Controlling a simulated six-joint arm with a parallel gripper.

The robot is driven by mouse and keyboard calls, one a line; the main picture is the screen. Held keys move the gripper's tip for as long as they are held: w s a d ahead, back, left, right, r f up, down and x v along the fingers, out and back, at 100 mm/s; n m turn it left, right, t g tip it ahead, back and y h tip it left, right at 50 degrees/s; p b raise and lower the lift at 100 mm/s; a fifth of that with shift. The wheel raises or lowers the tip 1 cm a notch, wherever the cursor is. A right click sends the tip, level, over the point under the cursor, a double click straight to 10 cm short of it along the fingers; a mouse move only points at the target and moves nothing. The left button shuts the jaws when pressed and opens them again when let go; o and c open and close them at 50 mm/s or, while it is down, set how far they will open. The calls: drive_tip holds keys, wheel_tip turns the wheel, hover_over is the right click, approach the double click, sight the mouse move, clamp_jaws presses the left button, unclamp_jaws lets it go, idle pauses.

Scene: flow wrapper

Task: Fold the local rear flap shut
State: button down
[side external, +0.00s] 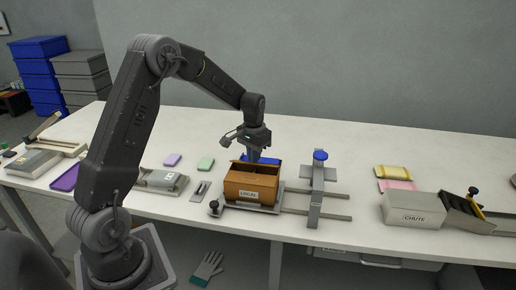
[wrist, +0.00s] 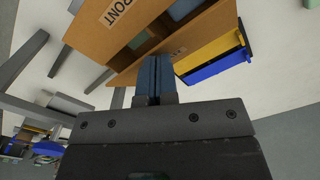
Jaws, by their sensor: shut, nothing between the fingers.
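The brown carton labelled LOCAL (side external: 250,194) sits on a fixture on the table in the side view, its top open. In the wrist view its FRONT flap (wrist: 98,27) lies folded outward, and the openings show grey-green and blue-grey contents. A brown flap (wrist: 126,76) with a partly hidden label lies on the near side, right at my fingertips; I take it as the rear flap. My gripper (wrist: 154,58) is shut and empty, with blue fingers pointing at that flap. Whether they touch it I cannot tell. In the side view my gripper (side external: 254,158) is down behind the carton.
A yellow and blue piece (wrist: 212,55) stands close right of the fingers in the wrist view. A blue-topped post (side external: 320,165) on rails stands right of the carton. The CHUTE box (side external: 412,208) is farther right. Pink (side external: 173,160) and green pads lie left.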

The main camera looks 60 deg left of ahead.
drive_tip(key=shift+f, duration=0.1)
idle(0.4)
drive_tip(key=shift+f, duration=1.25)
drive_tip(key=shift+r, duration=3.55)
drive_tip(key=s+d+r+t, duration=0.1)
drive_tip(key=s+d+r, duration=0.3)
drive_tip(key=d+r, duration=0.3)
drive_tip(key=s+d+r+m+t, duration=0.1)
drive_tip(key=s+d+r+t, duration=0.1)
drive_tip(key=s+d, duration=0.4)
drive_tip(key=s+d+r+m+t, duration=0.2)
drive_tip(key=s+d, duration=0.5)
drive_tip(key=s, duration=0.6)
drive_tip(key=shift+s+d+r+t, duration=0.2)
drive_tip(key=shift+s+r+t, duration=0.1)
drive_tip(key=shift+r, duration=0.6)
